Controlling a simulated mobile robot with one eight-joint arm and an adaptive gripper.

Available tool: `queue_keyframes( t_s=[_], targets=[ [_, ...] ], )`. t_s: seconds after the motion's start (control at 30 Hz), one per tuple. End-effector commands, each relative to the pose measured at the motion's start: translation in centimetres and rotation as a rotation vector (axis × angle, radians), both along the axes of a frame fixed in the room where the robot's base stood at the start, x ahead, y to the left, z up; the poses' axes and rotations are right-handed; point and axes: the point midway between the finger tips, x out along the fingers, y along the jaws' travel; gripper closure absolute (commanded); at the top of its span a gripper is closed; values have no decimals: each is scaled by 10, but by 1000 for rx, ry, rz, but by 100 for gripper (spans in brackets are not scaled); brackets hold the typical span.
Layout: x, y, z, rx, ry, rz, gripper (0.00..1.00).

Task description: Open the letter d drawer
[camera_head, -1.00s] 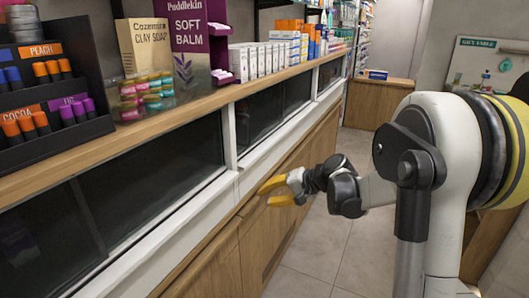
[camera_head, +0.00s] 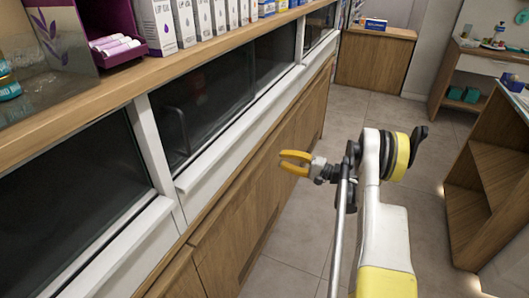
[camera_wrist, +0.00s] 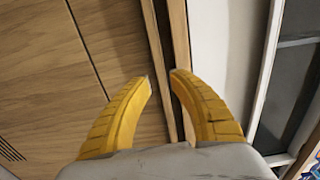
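Wooden drawer or cupboard fronts (camera_head: 235,235) run along the lower part of the left counter, below a white ledge. No letter d shows on any of them, so I cannot tell which one is the d drawer. My gripper (camera_head: 283,161) has yellow fingers, pointing left toward these fronts, with a gap between the tips. In the wrist view the fingertips (camera_wrist: 161,76) are apart with nothing between them. Beyond them is a wooden front (camera_wrist: 50,70) with thin dark seams and a wooden edge strip (camera_wrist: 180,45). I cannot tell whether the fingers touch it.
The counter top (camera_head: 130,85) carries boxes (camera_head: 200,18) and a purple tray (camera_head: 115,42). Dark glass panels (camera_head: 210,100) sit under it. A wooden shelf unit (camera_head: 490,185) stands at right and a wooden desk (camera_head: 375,60) at the back. The tiled floor (camera_head: 300,250) between is clear.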

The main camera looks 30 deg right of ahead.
Motion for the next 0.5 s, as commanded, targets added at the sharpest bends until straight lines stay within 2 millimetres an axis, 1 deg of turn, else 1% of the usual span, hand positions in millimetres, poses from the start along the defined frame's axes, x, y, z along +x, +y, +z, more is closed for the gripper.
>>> queue_keyframes(
  t_s=[0.1,0.3,0.4,0.5],
  targets=[
    [20,17,-3,-1,1,4,75],
    [49,39,-3,-1,1,3,75],
    [59,46,-2,-1,2,1,75],
    [65,50,-1,-1,2,1,75]
  ],
)
